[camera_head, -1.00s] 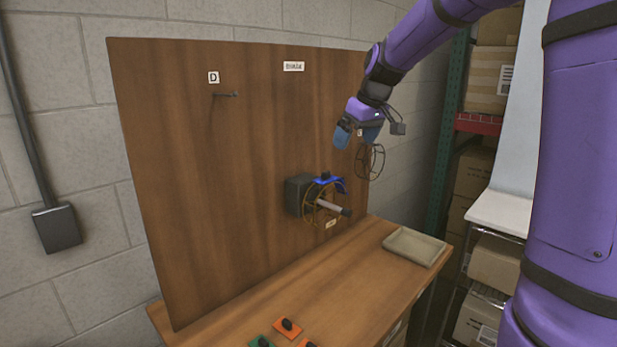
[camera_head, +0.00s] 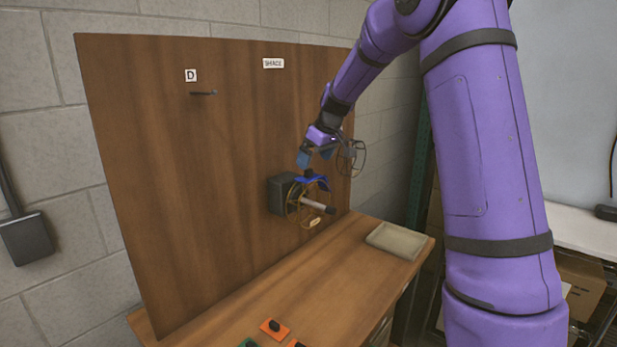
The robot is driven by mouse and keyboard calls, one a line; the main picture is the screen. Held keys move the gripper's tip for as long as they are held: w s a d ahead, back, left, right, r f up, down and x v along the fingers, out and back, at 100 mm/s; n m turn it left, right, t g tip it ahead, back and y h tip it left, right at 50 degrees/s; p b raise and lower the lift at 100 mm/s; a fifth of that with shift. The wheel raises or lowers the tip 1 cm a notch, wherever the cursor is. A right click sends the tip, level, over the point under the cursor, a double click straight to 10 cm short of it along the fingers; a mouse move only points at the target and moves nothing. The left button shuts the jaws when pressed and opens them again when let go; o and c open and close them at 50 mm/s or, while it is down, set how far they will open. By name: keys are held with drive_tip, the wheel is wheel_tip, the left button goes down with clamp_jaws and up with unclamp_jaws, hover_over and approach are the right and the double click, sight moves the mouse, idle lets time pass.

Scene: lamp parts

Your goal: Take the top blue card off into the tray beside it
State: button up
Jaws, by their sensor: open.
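The blue card (camera_head: 315,183) is a bent blue piece with a dark knob on top. It rests at the top of the brass-coloured wire ring (camera_head: 292,207), in front of a dark box on the board. My gripper (camera_head: 312,166) is open, with its blue fingers pointing down right at the card's top. The fingers partly hide the knob, and I cannot tell whether they touch it. The tray (camera_head: 374,241) is shallow, beige and looks empty. It lies on the bench to the right of and below the card.
A wooden board (camera_head: 180,170) stands behind the bench (camera_head: 280,290). A light peg sticks out through the ring. A dark wire wheel (camera_head: 352,158) hangs close to the right of my gripper. Orange and green pieces with dark knobs lie at the bench's front. Shelving stands at the right.

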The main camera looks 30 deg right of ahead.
sight(309, 170)
drive_tip(key=x, duration=0.5)
drive_tip(key=shift+a+r, duration=0.1)
drive_tip(key=shift+a, duration=0.1)
drive_tip(key=c, duration=0.8)
drive_tip(key=shift+r, duration=0.15)
drive_tip(key=shift+r, duration=0.6)
drive_tip(key=shift+v, duration=1.1)
drive_tip(key=s+a+r, duration=0.2)
drive_tip(key=s, duration=1.3)
drive_tip(key=w+a+f+m, duration=0.1)
drive_tip(key=a+f, duration=0.2)
drive_tip(key=f, duration=0.8)
drive_tip(key=w+a+f+m+h, duration=0.1)
drive_tip(key=w+a+f+m, duration=0.1)
drive_tip(key=f, duration=1)
drive_tip(key=w+a+f+m, duration=0.1)
drive_tip(key=a+f, duration=0.3)
drive_tip(key=f, duration=0.7)
drive_tip(key=shift+w+f+h, duration=0.2)
drive_tip(key=shift+w+h, duration=0.15)
drive_tip(key=shift+h, duration=0.05)
